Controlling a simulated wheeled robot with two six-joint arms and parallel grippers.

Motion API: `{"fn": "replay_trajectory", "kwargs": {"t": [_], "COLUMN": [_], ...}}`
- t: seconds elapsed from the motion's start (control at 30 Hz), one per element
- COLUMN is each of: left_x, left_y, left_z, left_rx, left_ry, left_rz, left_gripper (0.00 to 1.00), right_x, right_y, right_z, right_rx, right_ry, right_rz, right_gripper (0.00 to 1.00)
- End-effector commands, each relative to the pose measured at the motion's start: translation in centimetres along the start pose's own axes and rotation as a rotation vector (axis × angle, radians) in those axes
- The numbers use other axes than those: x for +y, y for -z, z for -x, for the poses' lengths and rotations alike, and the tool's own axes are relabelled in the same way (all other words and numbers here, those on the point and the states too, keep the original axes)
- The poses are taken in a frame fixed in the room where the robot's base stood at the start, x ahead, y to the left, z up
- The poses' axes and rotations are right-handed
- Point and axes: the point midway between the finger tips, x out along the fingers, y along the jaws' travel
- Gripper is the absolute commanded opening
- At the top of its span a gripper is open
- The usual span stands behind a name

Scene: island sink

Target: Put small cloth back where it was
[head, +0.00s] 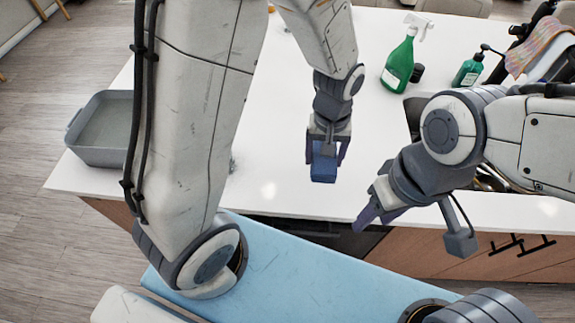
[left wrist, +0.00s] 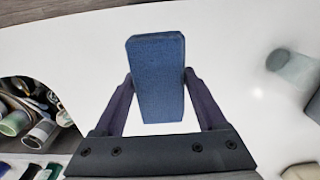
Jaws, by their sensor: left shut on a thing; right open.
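A blue, textured rectangular piece (head: 323,169), possibly the small cloth or a sponge, is held upright in my left gripper (head: 326,156). In the left wrist view the two fingers press on either side of this blue piece (left wrist: 155,85). It is over the white countertop (head: 285,110), near the front edge; I cannot tell whether it touches the surface. My right gripper (head: 375,212) is open and empty at the counter's front edge, pointing down and left. A multicoloured cloth (head: 540,46) hangs at the far right.
A grey basin (head: 103,130) stands at the counter's left end. A green spray bottle (head: 398,66) and a green pump bottle (head: 467,70) stand at the back right. The sink area is partly hidden behind my right arm. The counter middle is clear.

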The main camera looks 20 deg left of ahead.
Motion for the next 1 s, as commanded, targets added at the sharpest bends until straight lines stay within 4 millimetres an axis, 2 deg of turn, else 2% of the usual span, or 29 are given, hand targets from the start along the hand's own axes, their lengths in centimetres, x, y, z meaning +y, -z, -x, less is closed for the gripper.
{"fn": "replay_trajectory", "kwargs": {"t": [0.2,0.4,0.6,0.83,1.0], "left_x": [-4.6,-7.9,-9.0,-9.0,-9.0], "left_y": [2.3,4.1,4.7,4.6,4.7], "left_z": [-2.8,-5.1,-6.1,-9.0,-10.0], "left_rx": [-0.007,-0.004,-0.002,-0.005,-0.001], "left_ry": [0.004,0.002,0.001,0.002,0.001], "left_rz": [0.009,0.005,-0.002,-0.004,-0.003], "left_gripper": [0.22,0.22,0.22,0.22,0.22], "right_x": [-0.1,-0.2,-0.2,-0.2,-0.2], "right_y": [0.1,0.1,0.1,0.2,0.2], "right_z": [1.5,2.3,2.5,3.3,3.4], "right_rx": [0.001,0.001,0.001,0.001,0.0], "right_ry": [0.0,0.0,0.0,0.0,0.0], "right_rz": [-0.001,-0.001,-0.001,-0.001,-0.001], "right_gripper": [0.5,0.5,0.5,0.5,0.5]}}
